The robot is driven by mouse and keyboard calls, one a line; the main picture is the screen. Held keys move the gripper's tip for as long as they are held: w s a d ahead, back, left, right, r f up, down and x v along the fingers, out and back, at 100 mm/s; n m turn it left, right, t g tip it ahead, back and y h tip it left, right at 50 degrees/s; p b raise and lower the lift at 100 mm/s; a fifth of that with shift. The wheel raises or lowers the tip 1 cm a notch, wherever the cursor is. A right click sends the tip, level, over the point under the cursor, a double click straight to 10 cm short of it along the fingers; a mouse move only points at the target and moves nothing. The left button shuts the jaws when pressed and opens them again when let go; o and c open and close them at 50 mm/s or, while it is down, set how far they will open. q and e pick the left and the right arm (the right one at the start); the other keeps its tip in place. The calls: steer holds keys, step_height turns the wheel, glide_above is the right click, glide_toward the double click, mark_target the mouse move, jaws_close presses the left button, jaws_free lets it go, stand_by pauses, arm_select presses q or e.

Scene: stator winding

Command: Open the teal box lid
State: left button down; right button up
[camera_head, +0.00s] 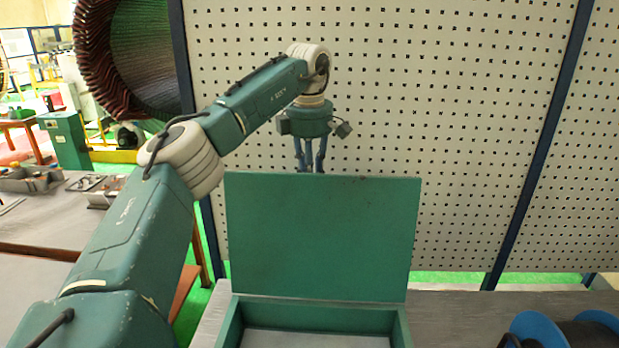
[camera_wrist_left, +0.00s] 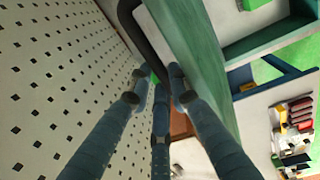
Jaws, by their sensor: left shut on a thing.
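The teal box (camera_head: 315,315) stands on the grey table at the bottom centre of the head view. Its lid (camera_head: 320,235) stands upright at the back of the box, and the inside is exposed. My left gripper (camera_head: 311,165) points down behind the lid's top edge, which hides its fingertips. In the left wrist view the fingers of my left gripper (camera_wrist_left: 155,88) close around the lower end of a black handle (camera_wrist_left: 143,35) beside the teal lid (camera_wrist_left: 190,55). My right gripper is not in view.
A perforated white panel (camera_head: 420,100) with blue posts stands close behind the lid and gripper. A blue spool (camera_head: 540,328) lies at the right on the grey table (camera_head: 455,318). A large copper-wound stator (camera_head: 130,60) is at the upper left.

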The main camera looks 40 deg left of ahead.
arm_select(q)
steer(key=c, duration=1.6)
jaws_free()
step_height(320, 180, down, 2)
steer(key=shift+a+f, duration=0.1)
steer(key=shift+a, duration=0.05)
steer(key=shift+o, duration=0.2)
step_height(320, 180, up, 15)
steer(key=s, duration=0.1)
steer(key=shift+s+d+f, duration=0.15)
steer(key=shift+d+f, duration=0.05)
steer(key=shift+d, duration=0.2)
steer(key=shift+f, duration=0.1)
